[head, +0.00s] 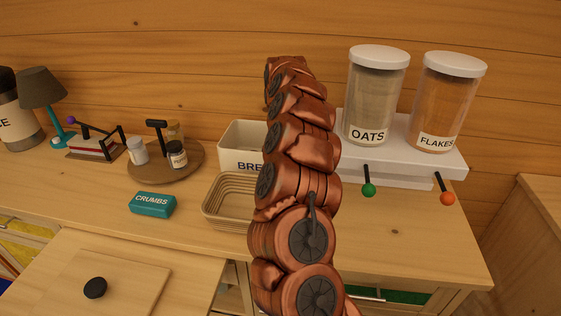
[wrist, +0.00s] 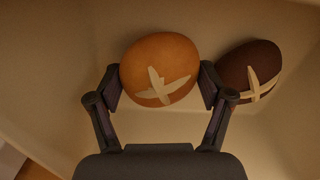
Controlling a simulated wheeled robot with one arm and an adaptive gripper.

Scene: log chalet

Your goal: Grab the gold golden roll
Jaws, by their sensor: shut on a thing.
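The golden roll (wrist: 160,68) is round and orange-brown with a pale cross mark on top. It shows in the wrist view, between the two fingers of my gripper (wrist: 160,80), which is shut on it. A darker brown roll (wrist: 250,70) with a pale cross lies just right of the right finger. Both are inside a pale-walled container, which appears to be the cream bread bin (head: 239,140) in the head view. In the head view my arm hides my gripper, both rolls and the right part of the bin.
A woven basket (head: 229,207) stands in front of the bin. A teal crumbs box (head: 152,204) and a round wooden board (head: 150,172) with jars lie to the left. Oats (head: 376,95) and flakes (head: 446,100) dispensers stand right of my arm. The right counter front is clear.

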